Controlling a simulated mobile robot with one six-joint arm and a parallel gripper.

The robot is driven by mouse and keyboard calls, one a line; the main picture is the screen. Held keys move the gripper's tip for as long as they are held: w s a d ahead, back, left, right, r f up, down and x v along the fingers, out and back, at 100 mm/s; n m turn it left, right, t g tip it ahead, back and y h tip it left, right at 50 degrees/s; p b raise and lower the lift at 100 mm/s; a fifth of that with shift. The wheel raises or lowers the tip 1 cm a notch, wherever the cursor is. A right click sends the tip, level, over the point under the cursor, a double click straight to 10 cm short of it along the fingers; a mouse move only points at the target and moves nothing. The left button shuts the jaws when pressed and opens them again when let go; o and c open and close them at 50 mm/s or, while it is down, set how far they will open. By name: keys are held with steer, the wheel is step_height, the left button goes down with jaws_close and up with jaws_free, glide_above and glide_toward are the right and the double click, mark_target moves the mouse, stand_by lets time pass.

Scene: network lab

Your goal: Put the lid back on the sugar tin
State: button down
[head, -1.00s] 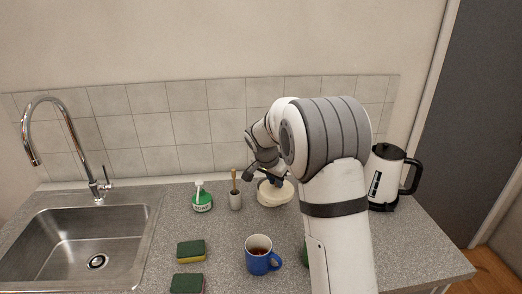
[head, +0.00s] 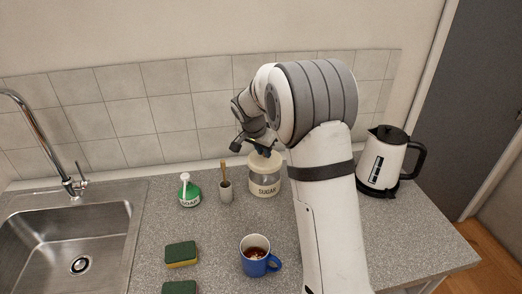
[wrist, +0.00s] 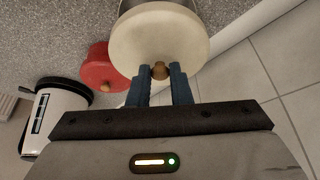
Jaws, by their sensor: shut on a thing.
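The sugar tin (head: 264,188), a pale round container labelled SUGAR, stands upright on the counter in the middle of the head view. The round cream lid (head: 265,162) is at its top, but I cannot tell whether it is fully seated. My gripper (head: 262,150) is above the lid. In the wrist view, the blue fingers of my gripper (wrist: 160,71) are shut on the lid's brown knob (wrist: 160,69). The lid's cream disc (wrist: 160,40) fills the upper middle there and hides most of the tin below it.
Left of the tin are a brush holder (head: 226,192) and a green soap bottle (head: 190,194). A blue mug (head: 254,263) and sponges (head: 181,252) stand nearer. A kettle (head: 384,160) is at right. The wrist view shows a red lidded pot (wrist: 101,68) near the lid.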

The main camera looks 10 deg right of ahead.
mark_target(262, 159)
steer(key=shift+f, duration=0.1)
steer(key=shift+f+b, duration=0.7)
steer(key=shift+f, duration=1.35)
step_height(262, 159, down, 2)
steer(key=shift+f+b, duration=0.1)
steer(key=shift+b, duration=1.05)
steer(key=shift+b, duration=0.75)
steer(key=shift+f+b, duration=0.1)
steer(key=shift+b, duration=0.7)
steer(key=c, duration=0.8)
jaws_free()
steer(key=shift+o, duration=0.2)
